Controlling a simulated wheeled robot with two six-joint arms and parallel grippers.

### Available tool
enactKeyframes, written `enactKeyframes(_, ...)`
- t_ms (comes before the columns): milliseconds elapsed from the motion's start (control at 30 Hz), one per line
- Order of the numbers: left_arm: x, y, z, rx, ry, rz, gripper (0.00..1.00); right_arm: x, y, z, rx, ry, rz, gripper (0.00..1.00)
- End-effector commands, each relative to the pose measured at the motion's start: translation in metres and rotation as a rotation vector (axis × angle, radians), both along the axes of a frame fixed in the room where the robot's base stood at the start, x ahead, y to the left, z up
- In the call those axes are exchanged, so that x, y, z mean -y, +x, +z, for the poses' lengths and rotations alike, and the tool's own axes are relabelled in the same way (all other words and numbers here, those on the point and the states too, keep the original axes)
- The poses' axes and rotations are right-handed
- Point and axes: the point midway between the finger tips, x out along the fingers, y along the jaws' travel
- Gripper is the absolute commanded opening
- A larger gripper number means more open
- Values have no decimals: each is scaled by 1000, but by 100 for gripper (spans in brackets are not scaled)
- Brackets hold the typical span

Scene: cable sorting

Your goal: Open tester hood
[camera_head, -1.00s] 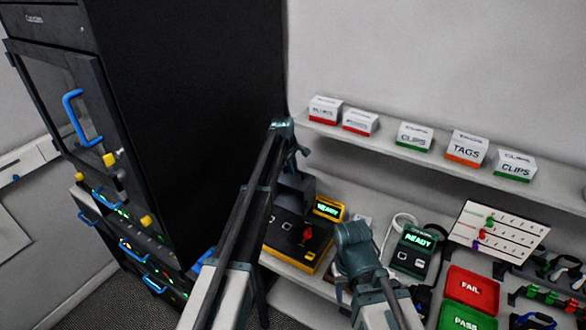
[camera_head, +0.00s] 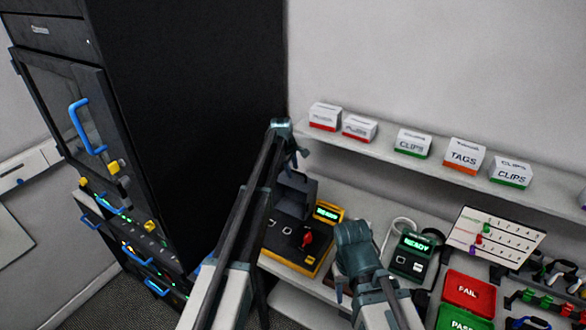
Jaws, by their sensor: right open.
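A black tester with a yellow base (camera_head: 284,238) sits on the bench in the middle of the head view. It has a red lever and a lit green READY display. A dark grey hood-like box (camera_head: 296,194) stands at its back; whether it is open or closed I cannot tell. My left gripper (camera_head: 295,152) is above and behind that box, seemingly apart from it. Its jaw opening does not show clearly. My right gripper (camera_head: 345,285) is open, just right of the tester. Its teal body hides part of the bench, and its fingertips are mostly hidden.
A second READY device (camera_head: 412,256) stands right of my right gripper. Red FAIL (camera_head: 470,291) and green PASS (camera_head: 460,320) trays lie at the front right. A shelf (camera_head: 400,167) with labelled boxes runs above the bench. A tall black cabinet (camera_head: 200,110) stands close on the left.

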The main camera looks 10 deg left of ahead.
Motion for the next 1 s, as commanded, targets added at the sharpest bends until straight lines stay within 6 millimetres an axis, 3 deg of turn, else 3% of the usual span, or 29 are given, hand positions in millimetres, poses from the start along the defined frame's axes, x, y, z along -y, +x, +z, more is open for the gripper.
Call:
enactKeyframes(33,-1,-3,15,0,0,0,44,0,0,15,-1,0,1,50)
enactKeyframes(100,-2,-6,26,0,0,0,44,0,0,26,-1,0,2,50)
enactKeyframes(600,-9,-27,98,1,0,-1,44,0,-1,98,-2,1,-25,50)
enactKeyframes(1000,-10,-29,104,1,0,-1,44,-1,-1,104,-2,2,-33,50)
